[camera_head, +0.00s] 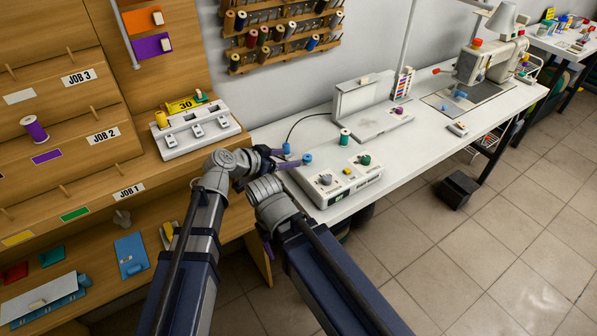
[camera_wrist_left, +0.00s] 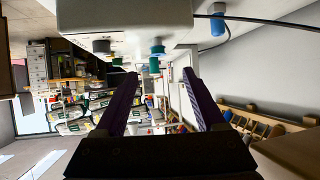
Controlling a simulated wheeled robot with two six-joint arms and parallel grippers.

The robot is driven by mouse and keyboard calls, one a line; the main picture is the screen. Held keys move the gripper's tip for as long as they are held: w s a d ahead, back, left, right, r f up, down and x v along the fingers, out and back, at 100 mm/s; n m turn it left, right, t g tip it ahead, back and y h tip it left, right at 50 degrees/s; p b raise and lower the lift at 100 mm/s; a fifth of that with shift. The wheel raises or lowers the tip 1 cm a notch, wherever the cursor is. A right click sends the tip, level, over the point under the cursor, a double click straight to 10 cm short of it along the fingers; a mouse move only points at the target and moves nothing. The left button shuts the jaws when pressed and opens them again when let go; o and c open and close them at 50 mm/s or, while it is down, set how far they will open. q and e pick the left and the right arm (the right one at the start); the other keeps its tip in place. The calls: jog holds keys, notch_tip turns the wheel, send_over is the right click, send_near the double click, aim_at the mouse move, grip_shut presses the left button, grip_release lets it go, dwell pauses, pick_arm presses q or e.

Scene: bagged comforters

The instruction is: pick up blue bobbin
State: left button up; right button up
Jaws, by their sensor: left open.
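In the left wrist view, which looks upside down, a blue bobbin (camera_wrist_left: 217,25) is at the top, right of both fingers and outside the gap. My left gripper (camera_head: 290,157) is open, its purple fingers apart with nothing between them; it also shows in the left wrist view (camera_wrist_left: 155,73). Another small blue piece touches or overlaps the upper fingertip; I cannot tell what it is. My right gripper is mostly hidden by its arm.
The white box (camera_head: 338,187) carries a grey spool (camera_head: 326,180) and a green spool (camera_head: 364,160). A dark cable (camera_head: 305,122) runs near the bobbin. A white stand (camera_head: 365,108) and a sewing machine (camera_head: 490,62) are farther back.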

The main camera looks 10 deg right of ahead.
aim_at(309, 157)
pick_arm(q)
jog(key=shift+b+x, duration=1.95)
jog(key=shift+x, duration=2.1)
jog(key=shift+s+f, duration=0.1)
jog(key=shift+s, duration=0.1)
grip_shut()
